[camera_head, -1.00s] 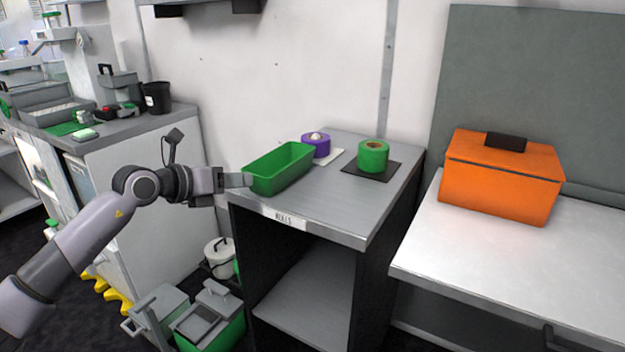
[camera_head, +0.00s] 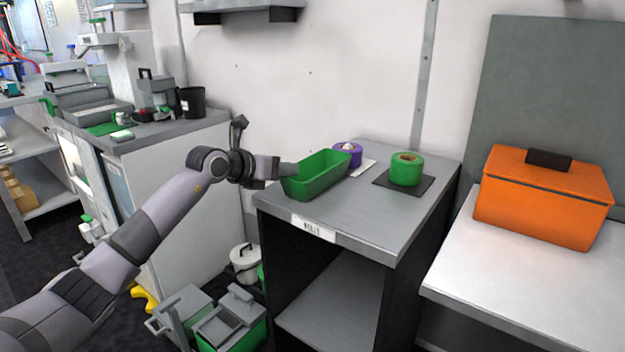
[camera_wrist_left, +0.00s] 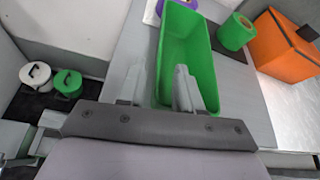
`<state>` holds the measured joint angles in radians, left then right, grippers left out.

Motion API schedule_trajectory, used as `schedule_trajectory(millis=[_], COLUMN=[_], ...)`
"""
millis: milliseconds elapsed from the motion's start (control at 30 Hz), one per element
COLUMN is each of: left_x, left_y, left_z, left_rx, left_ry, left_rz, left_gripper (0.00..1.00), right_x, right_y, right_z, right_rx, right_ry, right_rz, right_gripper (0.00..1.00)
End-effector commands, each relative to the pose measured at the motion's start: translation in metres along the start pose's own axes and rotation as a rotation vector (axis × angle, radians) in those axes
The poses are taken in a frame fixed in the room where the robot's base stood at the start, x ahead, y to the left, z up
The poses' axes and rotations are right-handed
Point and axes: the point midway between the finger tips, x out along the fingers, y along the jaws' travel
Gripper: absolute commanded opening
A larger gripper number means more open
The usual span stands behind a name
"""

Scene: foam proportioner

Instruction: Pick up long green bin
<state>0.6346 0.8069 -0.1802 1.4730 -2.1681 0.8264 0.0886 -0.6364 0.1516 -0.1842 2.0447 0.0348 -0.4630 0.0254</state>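The long green bin (camera_head: 318,183) stands upright on the left part of the grey cabinet top (camera_head: 375,215). It also shows in the left wrist view (camera_wrist_left: 203,62), where it looks empty. My left gripper (camera_head: 288,170) is at the bin's left end. In the left wrist view my left gripper (camera_wrist_left: 160,90) is open, with a gap between its fingers. One finger appears outside the bin's left long wall and the other over the bin's interior. I cannot tell whether either finger touches the bin. My right gripper is out of view.
A purple roll (camera_head: 348,152) stands close behind the bin. A green tape roll (camera_head: 406,170) sits on a dark mat to its right. An orange box (camera_head: 545,200) is on the white table. The cabinet's front top is clear.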

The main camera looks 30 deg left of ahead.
Motion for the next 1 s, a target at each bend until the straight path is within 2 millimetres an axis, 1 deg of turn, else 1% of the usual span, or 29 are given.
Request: schedule_trajectory(millis=[33,200,467,500,567,600,1000], left_x=[0.007,0.017,0.018,0.018,0.018,0.018,0.018], left_y=[0.000,0.000,0.001,0.001,0.001,0.001,0.000], left_z=[-0.004,-0.004,-0.005,-0.005,-0.005,-0.005,-0.005], left_rx=[-0.003,0.000,0.001,0.001,0.001,0.001,0.000], left_ry=[0.008,0.009,0.009,0.009,0.009,0.010,0.011], left_rz=[0.000,0.000,0.001,0.001,0.002,0.002,0.001], left_gripper=[0.34,0.34,0.34,0.22,0.02,0.00,0.00], right_x=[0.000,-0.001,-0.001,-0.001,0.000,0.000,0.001], right_y=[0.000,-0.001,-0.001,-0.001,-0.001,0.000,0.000], right_z=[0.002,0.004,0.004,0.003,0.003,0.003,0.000], right_rx=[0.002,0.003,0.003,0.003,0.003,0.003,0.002], right_ry=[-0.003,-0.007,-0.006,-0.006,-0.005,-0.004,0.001], right_rz=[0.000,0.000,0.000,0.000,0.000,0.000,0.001], right_gripper=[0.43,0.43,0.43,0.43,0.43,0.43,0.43])
